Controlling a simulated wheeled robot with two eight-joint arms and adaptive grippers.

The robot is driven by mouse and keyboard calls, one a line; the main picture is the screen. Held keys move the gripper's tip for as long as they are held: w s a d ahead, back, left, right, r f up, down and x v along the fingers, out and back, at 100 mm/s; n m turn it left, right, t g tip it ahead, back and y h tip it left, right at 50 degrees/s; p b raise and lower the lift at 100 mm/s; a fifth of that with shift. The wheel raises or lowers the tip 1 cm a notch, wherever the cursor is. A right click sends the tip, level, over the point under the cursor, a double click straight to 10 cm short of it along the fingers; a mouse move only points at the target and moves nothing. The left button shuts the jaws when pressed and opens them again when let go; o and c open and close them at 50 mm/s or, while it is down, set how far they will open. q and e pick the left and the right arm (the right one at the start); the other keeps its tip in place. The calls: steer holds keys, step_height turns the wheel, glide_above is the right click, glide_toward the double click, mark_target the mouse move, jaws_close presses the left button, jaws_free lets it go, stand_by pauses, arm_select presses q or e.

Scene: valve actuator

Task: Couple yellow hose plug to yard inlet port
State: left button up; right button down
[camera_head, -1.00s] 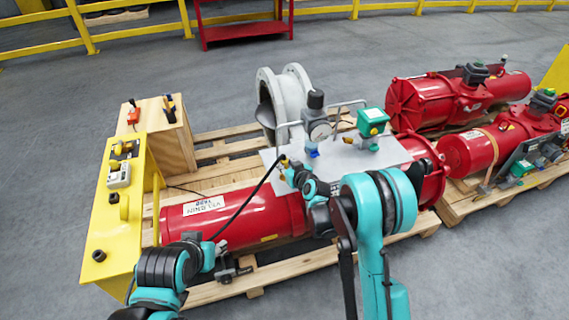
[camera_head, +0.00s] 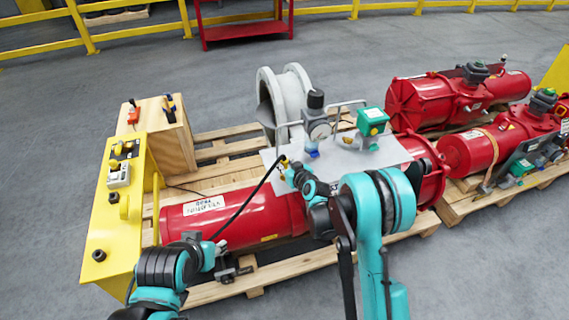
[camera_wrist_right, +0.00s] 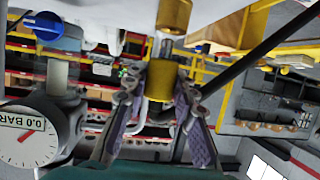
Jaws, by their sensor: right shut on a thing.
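The yellow hose plug (camera_wrist_right: 161,80) is gripped between the fingertips of my right gripper (camera_wrist_right: 158,92) in the right wrist view. A short silver section (camera_wrist_right: 166,46) lies between it and a second yellow fitting (camera_wrist_right: 173,14) at the top edge, apparently the inlet port. The yellow parts line up closely; I cannot tell whether they are joined. In the head view my right gripper (camera_head: 291,170) is at the left edge of the grey plate, with a bit of yellow at its tip. The black hose (camera_head: 247,204) runs down from there. My left gripper (camera_head: 232,271) is low, beside the red cylinder; its fingers are unclear.
A pressure gauge (camera_wrist_right: 27,136) reading 0.0 BAR is close in the right wrist view. The grey plate (camera_head: 392,151) carries a green box (camera_head: 372,122) near my right arm. A yellow panel (camera_head: 113,235) stands at left, and the red cylinder (camera_head: 275,219) lies on a pallet.

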steer(key=shift+f, duration=1.5)
steer(key=c, duration=1.2)
jaws_free()
steer(key=shift+o, duration=0.2)
steer(key=v, duration=1.2)
